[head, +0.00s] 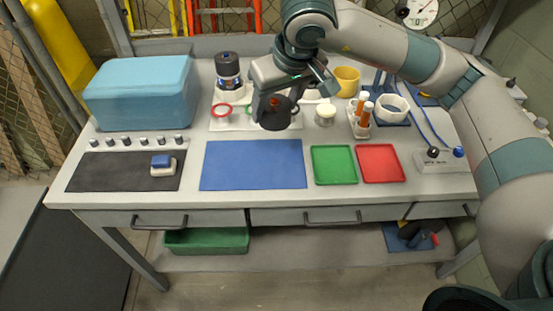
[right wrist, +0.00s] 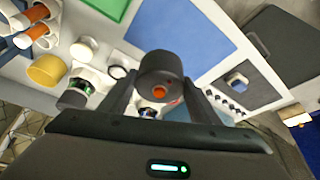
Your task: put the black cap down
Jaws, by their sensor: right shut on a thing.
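The black cap (head: 275,120) is a dark round lid with a small orange-red spot. It is held above the workbench, just behind the blue mat (head: 252,165). My right gripper (head: 270,100) is shut on it. In the right wrist view the cap (right wrist: 160,78) sits between the two fingers, its orange spot facing the camera. A dark jar with a label (head: 228,72) stands on a white base behind and to the left of the gripper. My left gripper is in neither view.
A green tray (head: 334,148) and a red tray (head: 397,179) lie right of the blue mat. A blue box (head: 140,90) stands at the back left. A yellow cup (head: 346,81), a white-lidded jar (head: 325,114) and a rack with orange-capped tubes (head: 361,118) stand behind the trays. The blue mat is clear.

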